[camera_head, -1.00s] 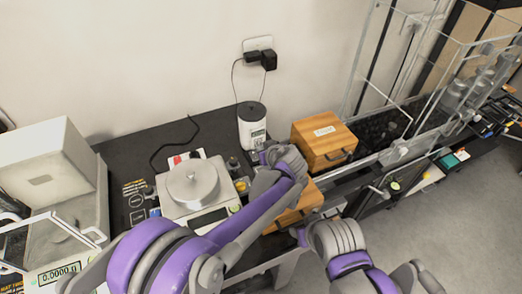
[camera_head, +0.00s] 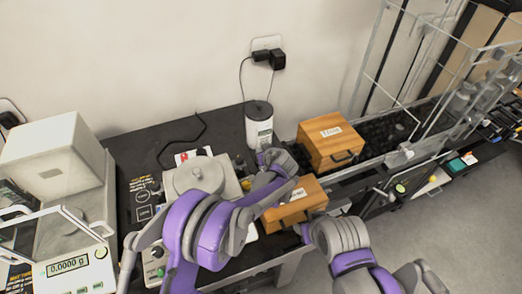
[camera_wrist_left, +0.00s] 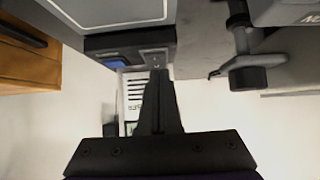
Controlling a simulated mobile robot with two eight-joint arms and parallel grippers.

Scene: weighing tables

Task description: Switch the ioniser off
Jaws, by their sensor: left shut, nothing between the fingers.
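The white rounded unit with a dark top (camera_head: 259,126), which I take to be the ioniser, stands upright at the back of the black table. It has a small display on its front. My left gripper (camera_head: 261,157) is shut and empty, close in front of the unit's lower part; contact cannot be told. In the left wrist view the closed fingers (camera_wrist_left: 160,78) end by the edge of a pale device with a dark grey panel (camera_wrist_left: 145,42). A blue patch (camera_wrist_left: 118,64) shows on that panel, left of the fingertips.
A wooden box (camera_head: 330,137) stands right of the white unit, another (camera_head: 296,206) lies nearer. A balance (camera_head: 202,174) stands left, partly behind my left arm. A small control box (camera_head: 153,263) is at the front. Wall adapters (camera_head: 268,58) have hanging cables.

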